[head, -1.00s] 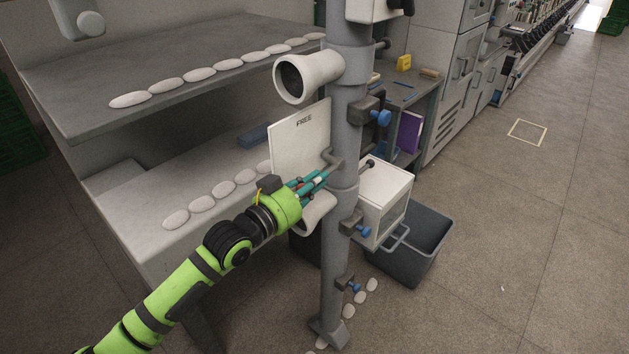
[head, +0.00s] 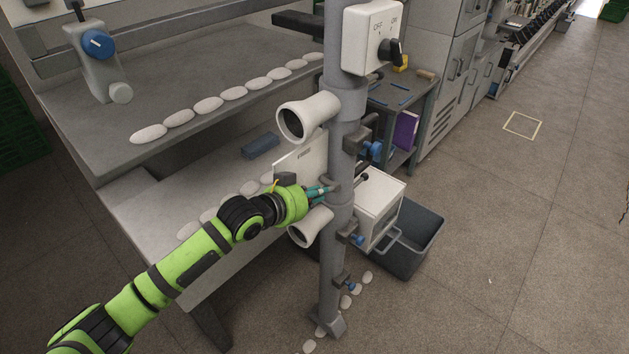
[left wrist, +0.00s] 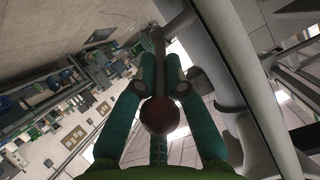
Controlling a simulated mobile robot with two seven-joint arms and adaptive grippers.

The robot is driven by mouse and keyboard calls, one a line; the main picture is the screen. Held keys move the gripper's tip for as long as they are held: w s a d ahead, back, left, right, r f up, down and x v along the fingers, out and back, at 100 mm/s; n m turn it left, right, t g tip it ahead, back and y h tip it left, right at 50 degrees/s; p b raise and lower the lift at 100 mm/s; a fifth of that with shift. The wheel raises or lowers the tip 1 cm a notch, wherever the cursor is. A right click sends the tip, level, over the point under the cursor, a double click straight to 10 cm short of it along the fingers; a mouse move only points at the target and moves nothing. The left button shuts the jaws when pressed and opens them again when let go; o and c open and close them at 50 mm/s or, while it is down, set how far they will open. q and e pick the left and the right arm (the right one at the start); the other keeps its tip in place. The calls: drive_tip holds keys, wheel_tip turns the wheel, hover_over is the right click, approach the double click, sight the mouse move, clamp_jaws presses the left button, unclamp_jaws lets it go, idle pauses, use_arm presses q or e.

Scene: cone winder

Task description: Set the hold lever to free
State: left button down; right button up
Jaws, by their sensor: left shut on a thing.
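The hold lever shows in the left wrist view as a dark red round knob (left wrist: 165,117) on a slim shaft. My left gripper (left wrist: 160,85) has teal fingers closed on it, the shaft running between them. In the head view the left gripper (head: 326,190) is at the grey post (head: 345,150), in front of the lower part of a white plate (head: 297,163). The plate's label is too small to read now. Fingers and plate hide most of the lever in the head view, so its exact setting cannot be told. My right gripper is not in view.
White funnels sit above (head: 305,118) and below (head: 310,228) the gripper. A white box (head: 382,208) and a grey bin (head: 420,240) stand right of the post. A switch box (head: 367,38) is higher up. Shelves lie left; floor at right is clear.

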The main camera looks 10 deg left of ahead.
use_arm(q)
drive_tip(key=shift+w+d+r+g+y+p, duration=0.2)
drive_tip(key=shift+r+g+y+p, duration=0.1)
drive_tip(key=shift+r+g, duration=0.1)
drive_tip(key=shift+w+d+r+g+y+p, duration=0.1)
drive_tip(key=shift+w+r+g+y+p, duration=0.05)
drive_tip(key=shift+r+g+y+p, duration=0.2)
drive_tip(key=shift+r, duration=0.1)
drive_tip(key=c, duration=1.3)
unclamp_jaws()
drive_tip(key=v, duration=1.2)
drive_tip(key=shift+r, duration=0.1)
